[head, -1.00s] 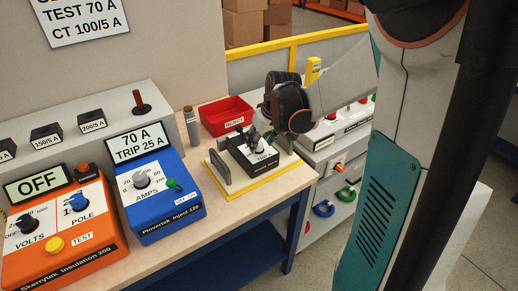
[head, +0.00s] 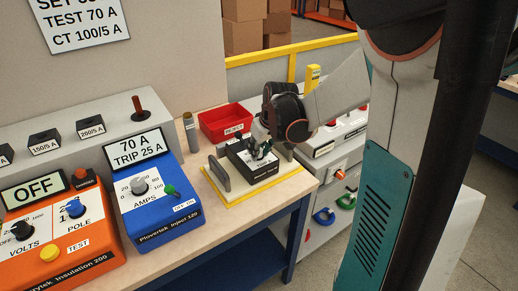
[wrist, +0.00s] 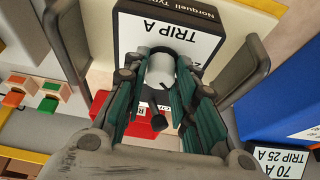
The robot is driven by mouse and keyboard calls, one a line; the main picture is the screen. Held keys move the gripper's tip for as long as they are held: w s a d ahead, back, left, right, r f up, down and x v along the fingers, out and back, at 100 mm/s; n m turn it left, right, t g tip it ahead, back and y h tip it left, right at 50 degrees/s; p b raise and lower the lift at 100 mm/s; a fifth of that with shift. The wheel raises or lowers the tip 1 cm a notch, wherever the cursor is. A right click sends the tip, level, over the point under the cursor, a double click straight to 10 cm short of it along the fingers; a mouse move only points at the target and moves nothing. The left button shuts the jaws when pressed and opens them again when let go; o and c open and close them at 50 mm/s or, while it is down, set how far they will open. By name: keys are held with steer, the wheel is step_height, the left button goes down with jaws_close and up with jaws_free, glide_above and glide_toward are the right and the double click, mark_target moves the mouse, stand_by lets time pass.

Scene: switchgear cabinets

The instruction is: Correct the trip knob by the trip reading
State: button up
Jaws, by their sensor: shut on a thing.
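The trip unit is a black box with a white TRIP A face (head: 262,168), sitting in a yellow-edged stand (head: 236,199) on the bench. Its pale grey trip knob (wrist: 160,68) shows in the wrist view, between my fingers. My gripper (head: 262,152) reaches down over the box and is shut on the knob. My fingers hide most of the dial scale, so the knob's setting cannot be read. The blue injector (head: 160,212) shows 70 A and TRIP 25 A on its display (head: 139,149). A wall sign (head: 82,18) reads TEST 70 A, CT 100/5 A; its top line is cut off.
An orange insulation tester (head: 60,235) showing OFF stands left of the injector. A red bin (head: 226,122) and a grey cylinder (head: 190,132) stand behind the stand. Upright grey plates (head: 219,174) flank the trip unit. A grey panel with coloured controls (head: 335,165) is at right.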

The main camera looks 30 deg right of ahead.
steer(key=shift+a+m+h, duration=0.1)
steer(key=shift+m+h, duration=0.45)
steer(key=shift+m, duration=0.85)
steer(key=shift+a+m+h, duration=0.1)
steer(key=shift+m+h, duration=0.45)
steer(key=shift+m, duration=0.85)
steer(key=shift+g+p, duration=0.3)
steer(key=o, duration=1.1)
steer(key=shift+c, duration=0.2)
steer(key=v, duration=1.2)
steer(key=shift+s, duration=0.15)
